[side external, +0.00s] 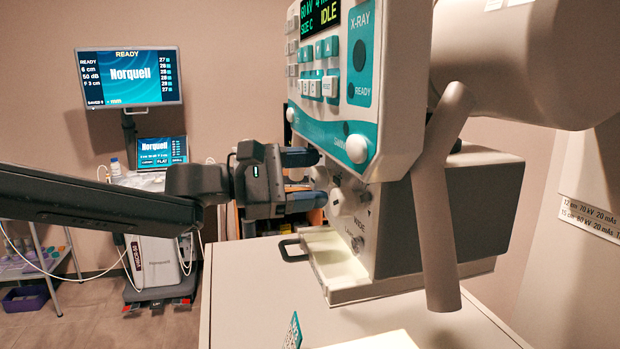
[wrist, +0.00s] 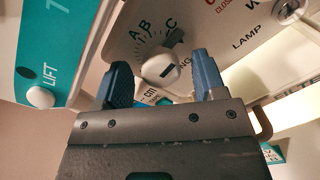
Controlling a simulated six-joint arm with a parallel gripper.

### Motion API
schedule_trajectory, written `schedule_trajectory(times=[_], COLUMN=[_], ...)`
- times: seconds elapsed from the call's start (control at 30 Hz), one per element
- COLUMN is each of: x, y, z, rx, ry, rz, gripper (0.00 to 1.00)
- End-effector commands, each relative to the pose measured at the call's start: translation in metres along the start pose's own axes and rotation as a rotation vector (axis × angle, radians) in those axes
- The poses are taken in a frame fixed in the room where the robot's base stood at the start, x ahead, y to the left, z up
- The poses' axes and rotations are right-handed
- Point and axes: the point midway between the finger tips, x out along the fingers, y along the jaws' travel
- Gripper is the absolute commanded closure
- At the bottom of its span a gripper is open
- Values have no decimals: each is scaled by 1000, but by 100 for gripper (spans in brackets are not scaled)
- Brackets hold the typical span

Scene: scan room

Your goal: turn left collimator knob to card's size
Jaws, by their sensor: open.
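The left collimator knob (wrist: 160,70) is white with a dark mark on its face, on a dial lettered A, B, C. A grey pointer at its upper right lies close to the C. My gripper (wrist: 161,62) is open, with one blue finger on each side of the knob; I cannot tell whether either touches it.
The X-ray control panel (side external: 335,90), reading SIZE C, hangs just above the fingers.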

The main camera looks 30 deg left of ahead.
Motion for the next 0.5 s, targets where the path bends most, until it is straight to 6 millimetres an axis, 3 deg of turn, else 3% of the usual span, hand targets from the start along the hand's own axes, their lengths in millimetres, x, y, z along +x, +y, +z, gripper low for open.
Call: schedule_trajectory(times=[0.3, 0.5], x=[3, 3], y=[0, 0], z=[0, 0], rx=[0, 0], ry=[0, 0], rz=[0, 0], gripper=[36, 54])
